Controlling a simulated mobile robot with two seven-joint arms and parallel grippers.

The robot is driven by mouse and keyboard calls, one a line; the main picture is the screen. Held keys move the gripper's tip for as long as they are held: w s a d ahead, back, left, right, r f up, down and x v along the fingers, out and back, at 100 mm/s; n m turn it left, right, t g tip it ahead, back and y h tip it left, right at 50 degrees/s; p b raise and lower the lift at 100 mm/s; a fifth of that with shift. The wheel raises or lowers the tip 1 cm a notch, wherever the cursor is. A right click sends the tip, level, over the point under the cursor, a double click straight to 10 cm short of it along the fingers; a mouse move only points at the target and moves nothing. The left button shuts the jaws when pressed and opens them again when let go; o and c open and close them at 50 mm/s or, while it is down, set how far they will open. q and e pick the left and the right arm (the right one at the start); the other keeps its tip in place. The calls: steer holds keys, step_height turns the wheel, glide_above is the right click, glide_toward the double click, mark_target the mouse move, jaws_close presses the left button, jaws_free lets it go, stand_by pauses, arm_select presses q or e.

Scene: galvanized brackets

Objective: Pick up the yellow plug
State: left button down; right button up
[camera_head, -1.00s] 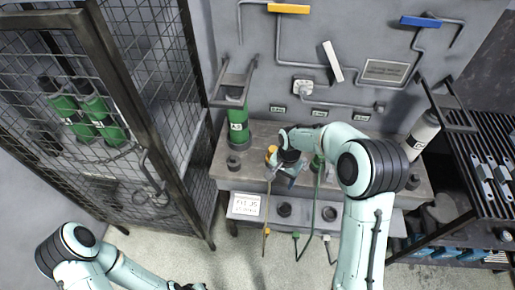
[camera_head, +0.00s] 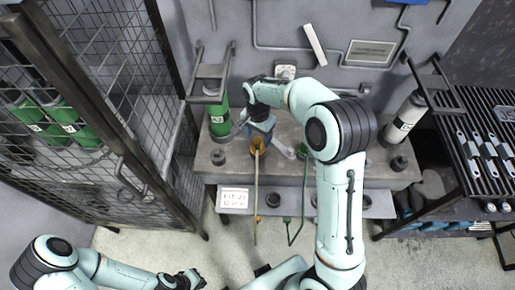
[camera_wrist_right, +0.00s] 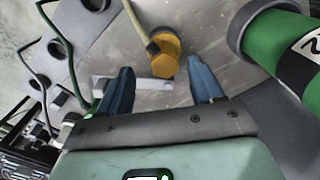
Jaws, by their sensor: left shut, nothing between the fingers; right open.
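The yellow plug (camera_head: 257,145) is on the grey bench, with a tan cord running from it over the front edge. In the right wrist view the plug (camera_wrist_right: 164,62) lies just beyond and between my right fingertips. My right gripper (camera_head: 268,130) is open, with blue fingers, just above and beside the plug in the head view. It also shows in the right wrist view (camera_wrist_right: 160,72), with nothing clearly held. Whether a finger touches the plug cannot be told. My left gripper (camera_head: 193,280) is shut and empty, low over the floor, far from the bench.
A green cylinder (camera_head: 220,118) stands left of the plug, close to my right gripper. A green hose (camera_head: 304,190) hangs right of it. A white bottle (camera_head: 403,120) stands at the bench's right. A mesh cage (camera_head: 110,90) is on the left, a dark rack (camera_head: 487,150) on the right.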

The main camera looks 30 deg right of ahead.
mark_target(257, 140)
steer(key=f, duration=0.5)
steer(key=shift+w+d+f, duration=0.1)
steer(key=shift+w+f, duration=0.05)
steer(key=shift+w, duration=0.2)
jaws_close()
